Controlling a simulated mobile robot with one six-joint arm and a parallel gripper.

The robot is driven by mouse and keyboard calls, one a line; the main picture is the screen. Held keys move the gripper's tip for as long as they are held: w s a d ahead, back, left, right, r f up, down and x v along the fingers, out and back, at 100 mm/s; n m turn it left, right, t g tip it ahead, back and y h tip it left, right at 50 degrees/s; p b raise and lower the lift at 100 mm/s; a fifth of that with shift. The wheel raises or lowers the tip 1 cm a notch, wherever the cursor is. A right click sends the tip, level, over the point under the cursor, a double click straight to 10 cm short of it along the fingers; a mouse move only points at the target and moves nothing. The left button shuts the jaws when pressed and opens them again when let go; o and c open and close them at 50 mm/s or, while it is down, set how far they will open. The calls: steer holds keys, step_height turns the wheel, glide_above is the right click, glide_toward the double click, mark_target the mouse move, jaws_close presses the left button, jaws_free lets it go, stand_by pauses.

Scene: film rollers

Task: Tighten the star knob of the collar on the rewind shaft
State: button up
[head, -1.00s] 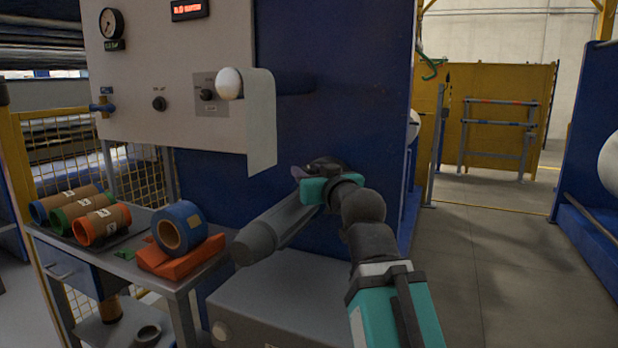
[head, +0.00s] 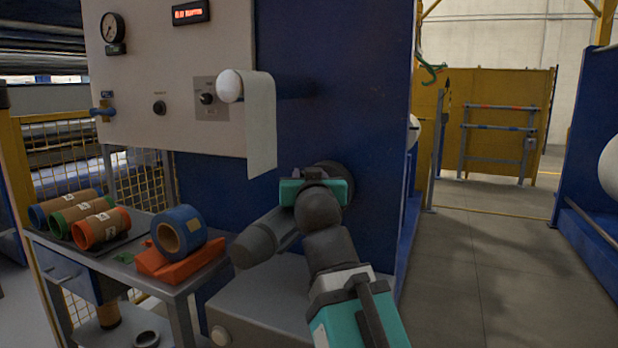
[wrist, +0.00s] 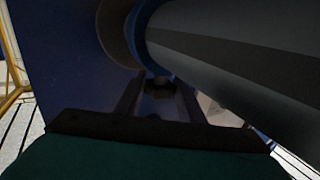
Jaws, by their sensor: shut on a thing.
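The rewind shaft (head: 265,240) is a thick grey bar pointing out of the blue machine side in the head view. It also crosses the upper right of the wrist view (wrist: 230,50). A blue ring (wrist: 142,32), perhaps the collar, goes around the shaft by a brownish disc (wrist: 112,32). My gripper (wrist: 159,88) is beneath the ring, with one finger on each side of a small dark piece, apparently the star knob (wrist: 158,84), and shut on it. The knob's outline is too dark to tell its shape. In the head view my wrist hides the knob and fingertips.
A bench (head: 205,268) at left holds several labelled rolls (head: 100,228) and a blue roll (head: 180,235) on orange blocks. A white web (head: 261,130) hangs above the shaft. A grey box (head: 265,305) stands below it. The floor at right is clear.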

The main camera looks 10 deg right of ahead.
steer(key=shift+f+m+g+h+b, duration=0.2)
steer(key=shift+m+g+h+b, duration=0.1)
steer(key=shift+m+h+b, duration=0.75)
steer(key=shift+r+h, duration=0.15)
steer(key=shift+h, duration=0.4)
steer(key=o, duration=1)
steer(key=shift+o, duration=0.2)
